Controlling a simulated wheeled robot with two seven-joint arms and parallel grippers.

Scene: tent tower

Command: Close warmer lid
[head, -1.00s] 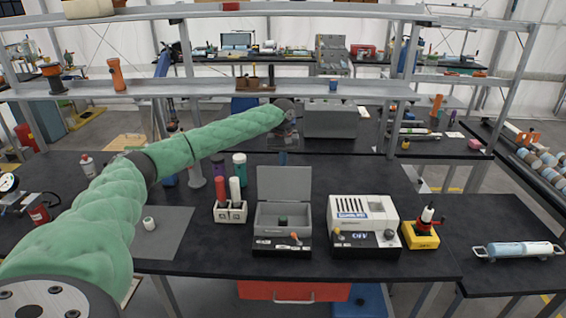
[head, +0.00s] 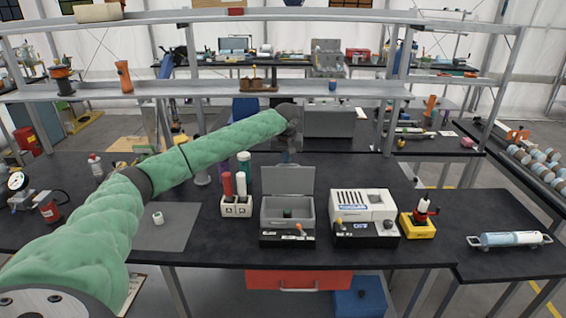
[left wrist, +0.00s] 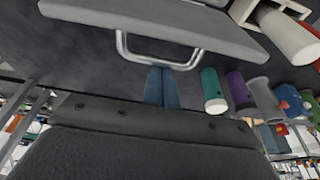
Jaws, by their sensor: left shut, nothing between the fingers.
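The warmer (head: 287,239) is a grey box with a dark front panel on the bench, and a dark green vial stands inside it. Its grey lid (head: 288,180) is open, standing nearly upright at the back. My left gripper (head: 287,157) is just behind the lid's top edge, its tips partly hidden by the lid. In the left wrist view, the blue-grey fingers (left wrist: 162,88) are shut and empty, close to the lid's metal handle (left wrist: 160,60); I cannot tell whether they touch it. The lid (left wrist: 165,20) fills the top of that view. My right gripper is not in view.
A white rack with a red and a white tube (head: 236,207) stands left of the warmer. A white device (head: 362,215) stands close on its right, then a yellow holder (head: 418,227). A grey box (head: 329,121) is behind. A grey mat (head: 172,230) lies at left.

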